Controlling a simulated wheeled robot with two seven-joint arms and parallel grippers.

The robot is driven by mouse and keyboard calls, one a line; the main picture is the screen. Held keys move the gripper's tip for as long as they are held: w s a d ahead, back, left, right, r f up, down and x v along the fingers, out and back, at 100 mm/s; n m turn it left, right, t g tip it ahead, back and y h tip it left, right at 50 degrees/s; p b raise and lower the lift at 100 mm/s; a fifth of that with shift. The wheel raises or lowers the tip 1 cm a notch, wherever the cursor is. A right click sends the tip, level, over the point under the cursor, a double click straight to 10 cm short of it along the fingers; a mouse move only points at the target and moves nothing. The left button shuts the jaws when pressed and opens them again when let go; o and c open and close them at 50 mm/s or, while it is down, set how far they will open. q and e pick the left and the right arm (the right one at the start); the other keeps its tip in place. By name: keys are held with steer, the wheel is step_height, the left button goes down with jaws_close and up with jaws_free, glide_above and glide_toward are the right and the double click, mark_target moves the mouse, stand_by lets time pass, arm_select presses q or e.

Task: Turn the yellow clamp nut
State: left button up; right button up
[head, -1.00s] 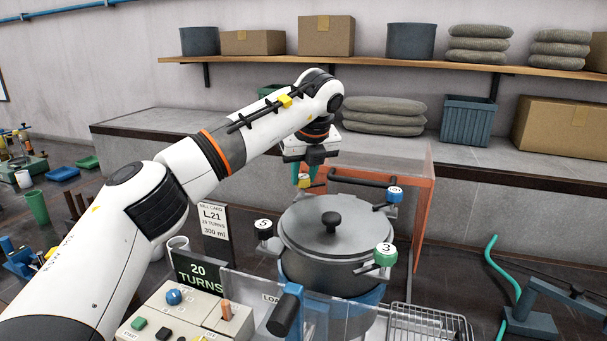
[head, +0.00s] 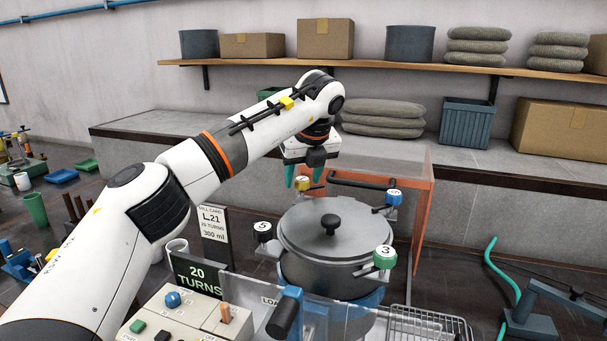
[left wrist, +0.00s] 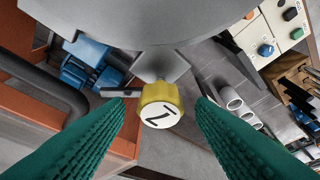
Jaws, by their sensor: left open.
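The yellow clamp nut (head: 302,184) sits at the back left of the grey lidded pot (head: 325,245). In the left wrist view the nut (left wrist: 159,104) shows a white face with a black number. My left gripper (head: 303,183) is open, with green fingers pointing down at the nut. In the left wrist view its fingertips (left wrist: 161,101) stand on either side of the nut, with a gap on each side. Blue (head: 393,198), green (head: 384,257) and black (head: 263,232) nuts sit around the pot. My right gripper is not in view.
An orange-sided guard frame (head: 424,205) with a dark bar stands close behind the pot. A control box (head: 190,318) and a "20 TURNS" sign (head: 196,275) are front left. A wire basket (head: 430,323) is front right.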

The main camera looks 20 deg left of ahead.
arm_select(q)
steer(key=shift+s+d+r, duration=0.1)
steer(key=shift+s+r, duration=0.05)
steer(key=shift+r, duration=0.3)
steer(key=b+v, duration=0.2)
steer(key=v, duration=0.9)
